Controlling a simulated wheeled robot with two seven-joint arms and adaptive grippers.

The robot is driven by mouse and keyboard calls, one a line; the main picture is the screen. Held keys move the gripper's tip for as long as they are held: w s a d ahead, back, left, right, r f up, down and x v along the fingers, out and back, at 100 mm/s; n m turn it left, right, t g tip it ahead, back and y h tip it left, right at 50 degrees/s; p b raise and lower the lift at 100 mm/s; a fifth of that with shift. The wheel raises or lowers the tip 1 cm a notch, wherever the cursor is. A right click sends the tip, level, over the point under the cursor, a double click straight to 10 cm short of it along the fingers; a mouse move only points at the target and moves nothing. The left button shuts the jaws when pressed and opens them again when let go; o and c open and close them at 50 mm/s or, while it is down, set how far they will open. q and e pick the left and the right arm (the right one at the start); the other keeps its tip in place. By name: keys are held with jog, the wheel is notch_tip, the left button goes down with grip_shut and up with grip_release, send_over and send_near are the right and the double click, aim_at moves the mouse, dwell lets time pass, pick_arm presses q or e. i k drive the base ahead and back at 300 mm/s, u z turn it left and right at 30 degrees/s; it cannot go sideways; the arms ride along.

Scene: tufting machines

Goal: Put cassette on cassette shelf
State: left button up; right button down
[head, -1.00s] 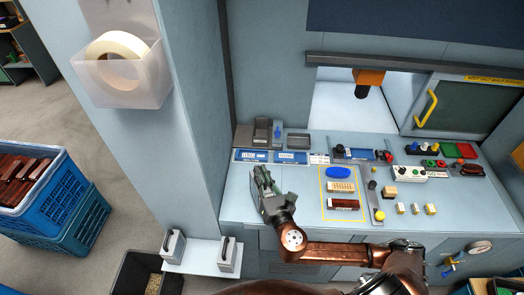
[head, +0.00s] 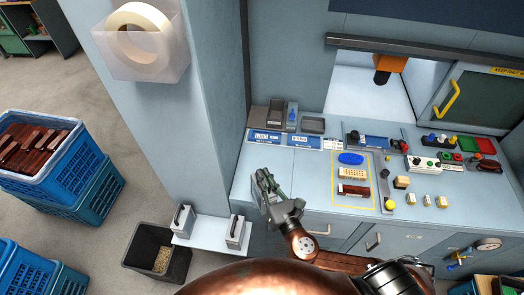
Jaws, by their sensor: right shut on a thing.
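My right gripper (head: 264,180) is shut, at the left end of the pale blue console top. What it grips, likely a cassette, is mostly hidden by the dark grey-green fingers. The small white shelf (head: 210,236), likely the cassette shelf, sticks out low at the foot of the pillar, left of and below the gripper. Two grey boxes with dark handles stand upright on it, a left one (head: 182,219) and a right one (head: 236,232), with a gap between them. My left gripper is not in view.
A dark bin (head: 150,250) stands below the shelf. A blue crate of brown pieces (head: 50,170) is on the floor at left. The pillar (head: 185,130) rises behind the shelf. A yellow-outlined area (head: 335,195) on the console holds a blue brush, a pale block and a brown piece.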

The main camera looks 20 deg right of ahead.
aim_at(211, 231)
jog(key=z, duration=0.8)
jog(key=k, duration=1.2)
jog(key=u, duration=1.4)
jog(key=i, duration=0.5)
